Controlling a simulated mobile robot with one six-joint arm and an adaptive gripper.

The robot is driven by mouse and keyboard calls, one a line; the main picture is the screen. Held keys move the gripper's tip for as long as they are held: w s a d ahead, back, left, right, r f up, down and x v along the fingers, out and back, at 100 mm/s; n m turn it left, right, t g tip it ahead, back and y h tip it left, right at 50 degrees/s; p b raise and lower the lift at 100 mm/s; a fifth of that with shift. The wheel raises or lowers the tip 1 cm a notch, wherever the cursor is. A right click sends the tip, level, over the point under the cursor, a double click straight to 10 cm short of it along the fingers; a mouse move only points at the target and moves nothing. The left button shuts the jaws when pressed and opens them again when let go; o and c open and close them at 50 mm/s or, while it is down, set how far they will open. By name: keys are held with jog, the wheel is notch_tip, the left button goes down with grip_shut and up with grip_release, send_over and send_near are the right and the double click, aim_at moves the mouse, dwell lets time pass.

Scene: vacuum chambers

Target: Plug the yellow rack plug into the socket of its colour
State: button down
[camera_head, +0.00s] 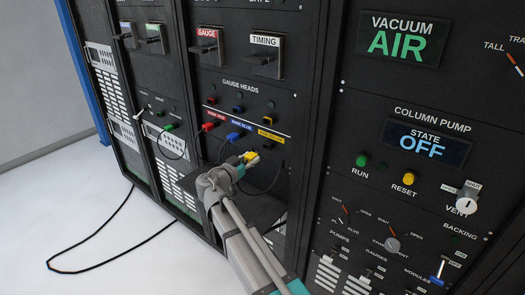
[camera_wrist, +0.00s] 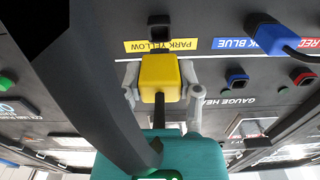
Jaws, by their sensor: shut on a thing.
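The yellow plug (camera_wrist: 158,72) is held between the two fingers of my gripper (camera_wrist: 160,92), in front of the black panel. In the head view the yellow plug (camera_head: 250,156) and my gripper (camera_head: 240,165) are in front of the panel, low and right of the parked plugs. The yellow-rimmed socket (camera_head: 268,121) is on the panel above the yellow park label (camera_head: 271,134). In the wrist view, which is upside down, the plug hides where that socket would be. The dark park opening (camera_wrist: 160,20) beyond the label looks empty. Whether the plug touches the panel is unclear.
The blue plug (camera_head: 234,136) and red plug (camera_head: 208,126) sit in their park places. The blue socket (camera_wrist: 237,80) and red socket (camera_wrist: 303,77) are beside the yellow plug. A dark cable (camera_head: 277,178) hangs near my gripper. A shelf (camera_head: 262,208) juts out below.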

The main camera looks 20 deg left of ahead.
aim_at(256, 153)
jog(key=shift+r, duration=0.1)
dwell(0.3)
jog(key=r+p, duration=0.3)
jog(key=w+r+p, duration=0.1)
jog(key=r+p, duration=0.2)
jog(key=w+r+p, duration=0.1)
jog(key=r+p, duration=0.2)
jog(key=p, duration=0.1)
jog(key=shift+d+r, duration=0.35)
jog(key=shift+w+d, duration=0.3)
jog(key=shift+w, duration=0.2)
jog(key=shift+x, duration=1.45)
dwell(3.4)
jog(key=shift+c, duration=1.7)
grip_release()
jog(key=shift+o, duration=0.6)
jog(key=shift+s, duration=0.1)
